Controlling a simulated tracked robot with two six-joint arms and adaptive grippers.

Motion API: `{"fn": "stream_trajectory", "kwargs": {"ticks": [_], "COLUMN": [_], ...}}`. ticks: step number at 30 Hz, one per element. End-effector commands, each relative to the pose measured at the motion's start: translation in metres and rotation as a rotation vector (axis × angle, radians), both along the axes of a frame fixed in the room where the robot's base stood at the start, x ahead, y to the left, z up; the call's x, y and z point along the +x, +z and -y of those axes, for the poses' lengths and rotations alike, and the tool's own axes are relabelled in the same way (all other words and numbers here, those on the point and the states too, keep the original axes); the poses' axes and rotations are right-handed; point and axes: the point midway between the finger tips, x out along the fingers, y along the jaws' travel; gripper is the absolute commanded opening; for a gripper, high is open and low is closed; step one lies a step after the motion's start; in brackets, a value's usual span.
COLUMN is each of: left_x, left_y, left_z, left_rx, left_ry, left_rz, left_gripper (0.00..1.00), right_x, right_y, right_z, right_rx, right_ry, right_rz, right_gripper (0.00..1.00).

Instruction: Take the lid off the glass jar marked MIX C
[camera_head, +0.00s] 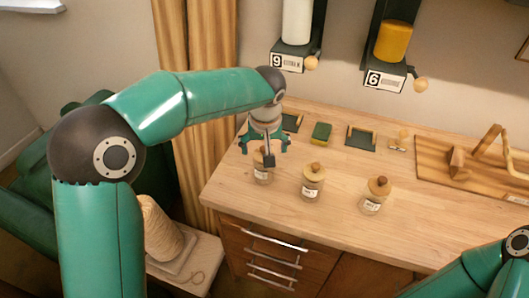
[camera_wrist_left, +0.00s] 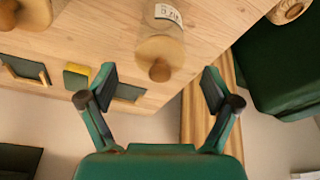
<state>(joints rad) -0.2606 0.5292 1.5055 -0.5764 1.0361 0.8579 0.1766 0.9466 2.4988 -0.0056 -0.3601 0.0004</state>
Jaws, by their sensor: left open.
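Three glass jars with wooden lids and round knobs stand on the table: a left jar (camera_head: 262,176), a middle jar (camera_head: 312,184) and a right jar (camera_head: 375,197). Their labels are too small to read in the head view. My left gripper (camera_head: 264,146) is open and empty above the left jar, hiding part of its lid. In the left wrist view this jar (camera_wrist_left: 162,22) lies beyond my open fingers (camera_wrist_left: 160,88), its lid (camera_wrist_left: 160,56) apart from both. Its upside-down label is too blurred to read surely. My right gripper is out of view.
A green-yellow sponge (camera_head: 321,132) and dark trays (camera_head: 360,138) lie behind the jars. A wooden stand (camera_head: 480,160) is at the right. Wall dispensers marked 9 (camera_head: 291,60) and 6 (camera_head: 386,76) hang above. A twine cone (camera_head: 158,230) stands left of the table.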

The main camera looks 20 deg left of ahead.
Motion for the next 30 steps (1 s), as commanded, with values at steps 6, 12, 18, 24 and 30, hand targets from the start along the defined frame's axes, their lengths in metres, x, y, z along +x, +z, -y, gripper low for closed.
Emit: {"fn": "stream_trajectory", "kwargs": {"ticks": [6,12,18,24,30], "left_x": [0.005,0.005,0.005,0.005,0.005], "left_y": [-0.017,-0.017,-0.017,-0.017,-0.016], "left_z": [-0.002,-0.002,-0.002,-0.002,-0.002], "left_rx": [0.001,0.0,0.0,0.0,0.0], "left_ry": [0.0,0.0,0.0,0.0,0.0], "left_rz": [0.0,0.001,0.001,0.001,0.001], "left_gripper": [0.89,0.87,0.54,0.41,0.41], "right_x": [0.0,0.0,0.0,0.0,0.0], "right_y": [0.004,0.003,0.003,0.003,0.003], "right_z": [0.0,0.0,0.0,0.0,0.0], "right_rx": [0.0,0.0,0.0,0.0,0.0], "right_ry": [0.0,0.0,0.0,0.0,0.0], "right_rz": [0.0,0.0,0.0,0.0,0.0], "right_gripper": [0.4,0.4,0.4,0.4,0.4]}}
